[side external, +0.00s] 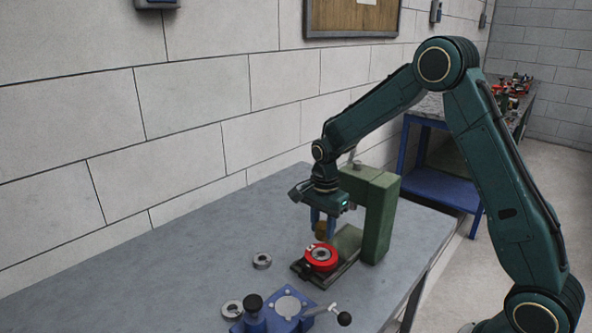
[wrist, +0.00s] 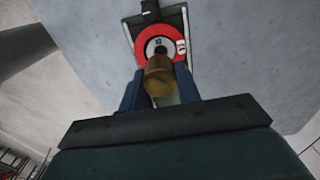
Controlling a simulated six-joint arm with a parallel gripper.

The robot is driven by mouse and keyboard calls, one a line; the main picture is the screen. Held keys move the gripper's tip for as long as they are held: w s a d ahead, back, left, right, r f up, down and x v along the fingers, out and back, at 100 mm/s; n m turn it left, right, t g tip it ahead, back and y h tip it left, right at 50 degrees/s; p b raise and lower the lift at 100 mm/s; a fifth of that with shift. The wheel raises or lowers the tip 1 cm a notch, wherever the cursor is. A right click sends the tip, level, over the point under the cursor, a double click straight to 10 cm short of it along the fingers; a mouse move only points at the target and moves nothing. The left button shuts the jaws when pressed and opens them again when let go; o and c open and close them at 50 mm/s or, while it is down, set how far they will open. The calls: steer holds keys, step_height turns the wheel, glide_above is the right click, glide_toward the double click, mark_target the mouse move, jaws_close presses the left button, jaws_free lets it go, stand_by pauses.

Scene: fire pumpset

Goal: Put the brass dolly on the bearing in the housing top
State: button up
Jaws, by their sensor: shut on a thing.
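My gripper (side external: 322,224) is shut on the brass dolly (side external: 321,230), a short brass cylinder held upright just above the red housing (side external: 320,259). In the wrist view the dolly (wrist: 160,80) sits between my two blue fingers and overlaps the near part of the red housing (wrist: 145,56). The bearing (wrist: 155,45) shows as a grey ring in the housing top, partly hidden by the dolly. In the side view the dolly appears apart from the housing; the exact gap is hard to tell.
The housing sits on a dark base plate (side external: 343,270) of a green press frame (side external: 379,215), close behind my gripper. The table's left part is clear.

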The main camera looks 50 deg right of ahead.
mark_target(323, 224)
steer(key=shift+f, duration=0.5)
steer(key=shift+f, duration=2.1)
steer(key=shift+f, duration=0.2)
steer(key=o, duration=1.2)
steer(key=shift+c, duration=0.2)
steer(key=shift+r, duration=0.1)
step_height(323, 224, up, 12)
steer(key=shift+f, duration=0.1)
steer(key=shift+r, duration=0.2)
